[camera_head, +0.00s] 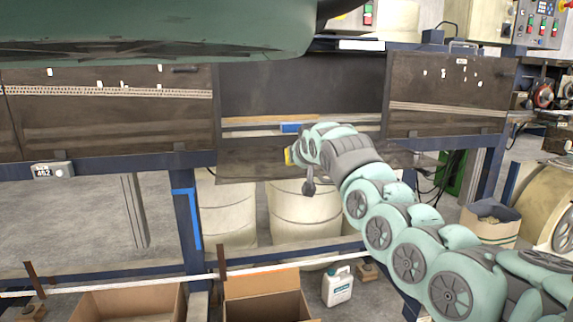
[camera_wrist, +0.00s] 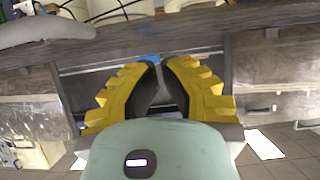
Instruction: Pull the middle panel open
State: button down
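The middle panel (camera_head: 240,160) is a dark brown board between the two side panels in the head view. It hangs lower than they do, below a dark recess (camera_head: 300,85). My gripper (camera_head: 289,157) is in front of this board, with its yellow fingertips pointing left; my wrist hides the board's right part. In the wrist view, the yellow fingers (camera_wrist: 160,65) come close together at their tips, with a narrow gap showing. I cannot tell whether they touch anything. A blue piece (camera_head: 290,128) lies on the ledge above my gripper and shows just beyond the fingertips (camera_wrist: 150,58).
The left panel (camera_head: 110,110) and right panel (camera_head: 450,92) flank the recess. A blue post (camera_head: 187,225) stands left below. Pale drums (camera_head: 300,212), an open cardboard box (camera_head: 262,295) and a white jug (camera_head: 338,287) are underneath. A control box (camera_head: 535,25) is at upper right.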

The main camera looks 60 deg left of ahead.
dwell(0.4)
notch_tip(320, 180, up, 4)
jog(key=shift+r+p, duration=0.1)
jog(key=shift+p, duration=0.45)
jog(key=f+b+v, duration=0.1)
jog(key=b+v, duration=0.5)
jog(key=v, duration=0.3)
jog(key=shift+s+d+f, duration=0.3)
jog(key=shift+d, duration=0.35)
